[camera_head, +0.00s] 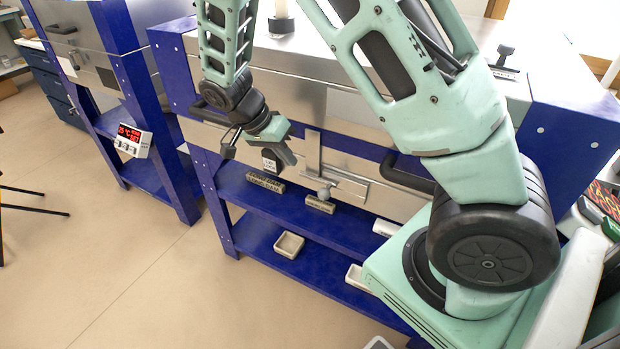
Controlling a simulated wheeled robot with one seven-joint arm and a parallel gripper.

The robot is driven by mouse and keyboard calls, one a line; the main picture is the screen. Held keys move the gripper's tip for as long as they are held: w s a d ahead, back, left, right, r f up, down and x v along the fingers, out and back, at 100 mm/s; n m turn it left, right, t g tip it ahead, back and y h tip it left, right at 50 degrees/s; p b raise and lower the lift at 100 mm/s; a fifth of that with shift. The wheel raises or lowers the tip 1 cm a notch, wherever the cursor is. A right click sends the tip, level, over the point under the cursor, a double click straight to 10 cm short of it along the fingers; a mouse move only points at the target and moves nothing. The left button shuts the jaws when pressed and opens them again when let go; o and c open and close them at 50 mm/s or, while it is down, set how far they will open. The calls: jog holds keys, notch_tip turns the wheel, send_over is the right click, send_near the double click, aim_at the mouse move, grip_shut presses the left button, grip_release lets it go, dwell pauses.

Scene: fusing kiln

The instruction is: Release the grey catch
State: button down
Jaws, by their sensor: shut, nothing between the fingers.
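The grey catch (325,187) appears to be the small rounded knob at a metal bar and upright plate on the front of the silver kiln (362,125). My gripper (284,158) hangs in front of the kiln face, left of the catch and a little higher. It is shut and empty, and looks apart from the catch. The fingertips are small and partly hidden by the wrist, so their exact distance from the kiln face cannot be told. A black handle (405,175) sits on the kiln front, right of the catch.
Blue shelves (300,225) under the kiln carry labelled blocks (265,182) and a beige tray (289,244). A second kiln (75,35) with a red-lit controller (133,140) stands at the left. The floor (120,260) in front is clear.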

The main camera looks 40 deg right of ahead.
aim_at(311, 179)
jog(key=shift+s+d+f, duration=0.55)
jog(key=shift+s+f, duration=0.2)
jog(key=shift+f, duration=0.2)
jog(key=shift+s+d+f, duration=0.5)
jog(key=shift+s+f, duration=0.2)
jog(key=shift+f, duration=0.3)
jog(key=shift+s+d+f, duration=0.55)
jog(key=shift+s+f, duration=0.2)
jog(key=shift+f, duration=0.2)
